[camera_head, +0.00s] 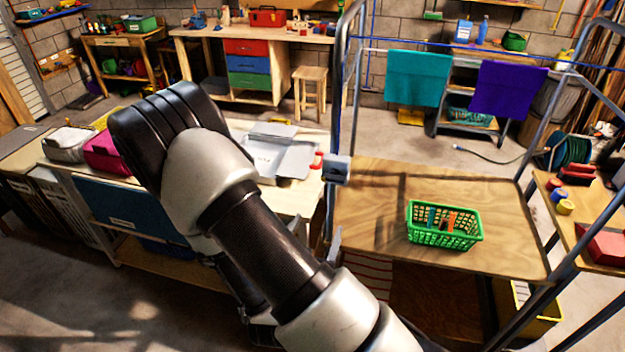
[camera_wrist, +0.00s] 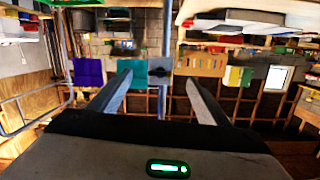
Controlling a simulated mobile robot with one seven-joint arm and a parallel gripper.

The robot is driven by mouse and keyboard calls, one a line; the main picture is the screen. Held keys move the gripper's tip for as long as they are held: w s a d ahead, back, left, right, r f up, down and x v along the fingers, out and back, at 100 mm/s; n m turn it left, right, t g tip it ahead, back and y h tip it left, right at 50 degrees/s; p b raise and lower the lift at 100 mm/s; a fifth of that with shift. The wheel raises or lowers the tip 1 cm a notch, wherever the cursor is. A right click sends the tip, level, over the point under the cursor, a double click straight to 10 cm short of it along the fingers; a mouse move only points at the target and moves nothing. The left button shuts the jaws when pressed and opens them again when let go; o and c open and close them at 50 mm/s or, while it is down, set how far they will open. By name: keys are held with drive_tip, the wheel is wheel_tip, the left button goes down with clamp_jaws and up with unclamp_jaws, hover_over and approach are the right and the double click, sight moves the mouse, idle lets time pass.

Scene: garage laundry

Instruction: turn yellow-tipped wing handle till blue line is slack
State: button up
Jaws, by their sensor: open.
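A small grey box-like fitting (camera_head: 337,168) is on the left post of the metal frame. In the wrist view a dark piece with side wings (camera_wrist: 158,72), probably the wing handle, shows between my fingertips but farther off. No yellow tip can be made out. The blue line (camera_head: 450,52) runs across the frame and looks straight. A teal towel (camera_head: 416,78) and a purple towel (camera_head: 508,88) hang along it. My gripper (camera_wrist: 158,77) is open, with nothing between its fingers. In the head view my arm hides most of it.
A wooden shelf (camera_head: 365,235) inside the frame holds a green basket (camera_head: 423,238) with small items. A table (camera_head: 300,203) with trays and bins stands left of the post. A side bench (camera_head: 572,222) with a red box is at right. Metal posts bound the frame.

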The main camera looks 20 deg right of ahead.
drive_tip(key=s+r+n+t, duration=0.1)
drive_tip(key=s+t, duration=0.1)
drive_tip(key=b, duration=1)
approach(332, 181)
drive_tip(key=x, duration=0.7)
drive_tip(key=shift+w+d+r, duration=0.1)
drive_tip(key=shift+w+d, duration=0.1)
drive_tip(key=shift+w, duration=0.05)
drive_tip(key=shift+w+d, duration=0.35)
drive_tip(key=shift+w, duration=0.2)
drive_tip(key=c, duration=1.1)
drive_tip(key=shift+o, duration=0.2)
drive_tip(key=shift+n, duration=0.3)
